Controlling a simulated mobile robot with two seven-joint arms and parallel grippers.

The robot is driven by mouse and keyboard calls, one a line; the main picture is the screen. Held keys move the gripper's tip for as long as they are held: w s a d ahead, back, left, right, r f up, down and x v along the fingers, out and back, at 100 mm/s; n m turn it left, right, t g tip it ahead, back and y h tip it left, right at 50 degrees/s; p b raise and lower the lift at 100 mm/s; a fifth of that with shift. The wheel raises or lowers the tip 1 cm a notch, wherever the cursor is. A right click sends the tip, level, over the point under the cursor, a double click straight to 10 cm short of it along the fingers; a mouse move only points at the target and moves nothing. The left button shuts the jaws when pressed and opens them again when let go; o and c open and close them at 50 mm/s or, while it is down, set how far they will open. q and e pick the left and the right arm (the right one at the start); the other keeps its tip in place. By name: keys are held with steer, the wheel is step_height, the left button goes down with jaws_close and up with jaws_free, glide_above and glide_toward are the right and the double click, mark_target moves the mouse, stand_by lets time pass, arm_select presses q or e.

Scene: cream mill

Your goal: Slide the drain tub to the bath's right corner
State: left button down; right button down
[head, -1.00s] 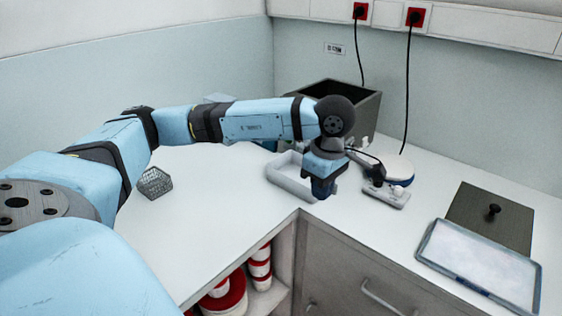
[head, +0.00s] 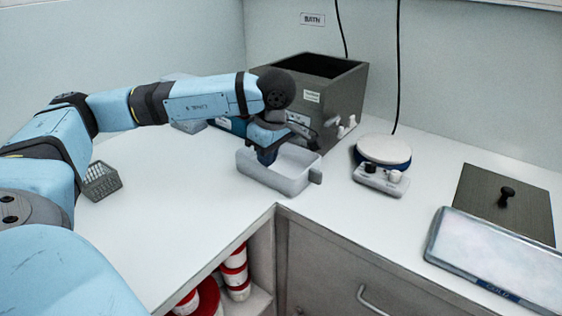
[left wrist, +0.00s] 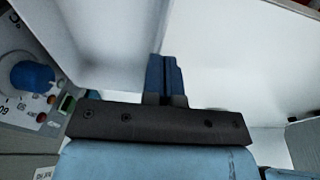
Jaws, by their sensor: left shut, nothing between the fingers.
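The drain tub, a shallow light-grey open tray (head: 268,180), sits on the white counter in front of the bath. The bath is a dark grey open-topped box (head: 343,103) with a pale tap low on its right side. My left gripper (head: 267,160) points down into the left part of the tub, its fingers shut and empty. In the left wrist view the blue fingers (left wrist: 166,76) are together, with pale tub walls around them. I cannot tell whether they touch a wall. My left forearm and wrist hide part of the bath's front. My right gripper is not in view.
A round-topped white and blue device (head: 383,150) stands right of the tub, with some clear counter between. A dark lid with a knob (head: 490,200) and a framed tray (head: 450,240) lie further right. A grey wire basket (head: 101,181) stands left. The counter's inner corner edge is close in front.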

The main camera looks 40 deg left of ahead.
mark_target(249, 160)
arm_select(q)
steer(key=a, duration=0.5)
steer(key=shift+s, duration=0.25)
steer(key=shift+a+f+b, duration=0.25)
steer(key=shift+f+b, duration=0.05)
steer(key=shift+f, duration=0.4)
steer(key=shift+s+d, duration=0.1)
steer(key=shift+d, duration=0.05)
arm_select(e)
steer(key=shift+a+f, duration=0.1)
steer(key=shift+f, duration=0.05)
arm_select(q)
steer(key=shift+f, duration=0.15)
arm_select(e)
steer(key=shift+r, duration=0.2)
